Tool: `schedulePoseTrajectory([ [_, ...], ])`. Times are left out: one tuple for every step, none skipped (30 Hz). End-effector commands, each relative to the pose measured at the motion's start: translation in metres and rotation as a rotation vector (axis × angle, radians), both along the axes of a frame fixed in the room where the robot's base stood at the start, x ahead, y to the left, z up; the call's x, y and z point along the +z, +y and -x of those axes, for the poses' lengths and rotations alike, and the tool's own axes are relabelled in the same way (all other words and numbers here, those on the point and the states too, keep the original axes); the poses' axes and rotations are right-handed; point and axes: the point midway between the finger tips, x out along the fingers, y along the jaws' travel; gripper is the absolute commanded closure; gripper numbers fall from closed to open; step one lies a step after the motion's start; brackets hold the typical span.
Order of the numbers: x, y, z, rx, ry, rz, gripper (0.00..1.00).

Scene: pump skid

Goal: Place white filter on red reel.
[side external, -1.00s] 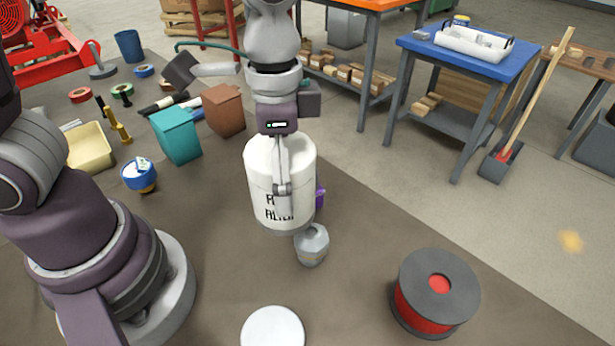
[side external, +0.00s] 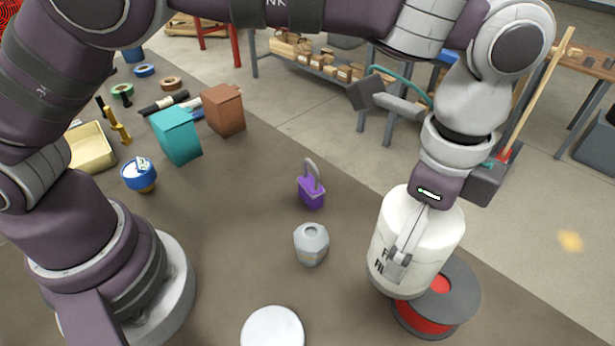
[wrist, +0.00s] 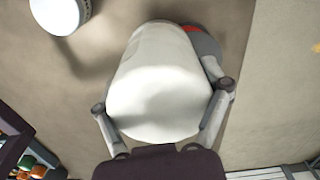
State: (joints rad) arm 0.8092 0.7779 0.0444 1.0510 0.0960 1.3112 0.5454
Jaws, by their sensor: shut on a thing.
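The white filter (side external: 418,238) is a large white cylinder with black lettering, slightly tilted in the side external view. My gripper (side external: 397,268) is shut on it; in the wrist view its fingers hold the filter (wrist: 160,90) from both sides. The red reel (side external: 462,292), with grey flanges and a red core, stands on the table below and behind the filter, partly hidden by it. In the wrist view a strip of the reel (wrist: 203,42) shows past the filter's upper right. I cannot tell whether the filter touches the reel.
A grey faceted jar (side external: 311,245), a purple padlock (side external: 311,190) and a white round lid (side external: 273,330) are left of the filter. Teal (side external: 177,137) and brown (side external: 223,110) boxes stand farther back. The table's edge runs close behind the reel.

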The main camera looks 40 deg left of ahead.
Motion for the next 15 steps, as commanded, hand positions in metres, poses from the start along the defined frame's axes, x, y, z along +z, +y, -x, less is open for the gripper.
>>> schedulePoseTrajectory([
  [-0.001,-0.005,-0.005,0.0,-0.001,0.001,0.64],
  [-0.001,-0.007,-0.007,0.0,-0.001,0.001,0.64],
  [-0.001,-0.009,-0.009,0.001,-0.001,0.002,0.64],
  [-0.002,-0.01,-0.01,0.001,0.0,0.001,0.64],
  [-0.002,-0.011,-0.011,0.001,-0.001,0.002,0.64],
  [-0.002,-0.012,-0.012,0.001,-0.001,0.003,0.64],
  [-0.003,-0.013,-0.013,0.001,0.0,0.002,0.64],
  [-0.007,-0.013,-0.013,0.001,0.001,0.001,0.64],
  [-0.014,-0.013,-0.013,0.002,0.002,-0.001,0.64],
  [-0.02,-0.013,-0.012,0.002,0.003,-0.002,0.64],
  [-0.025,-0.012,-0.012,0.002,0.003,-0.002,0.64],
  [-0.031,-0.013,-0.012,0.002,0.002,0.0,0.64],
  [-0.034,-0.013,-0.013,0.002,0.001,0.001,0.64],
  [-0.036,-0.013,-0.013,0.002,0.0,0.002,0.64],
  [-0.037,-0.013,-0.013,0.002,-0.001,0.003,0.64],
])
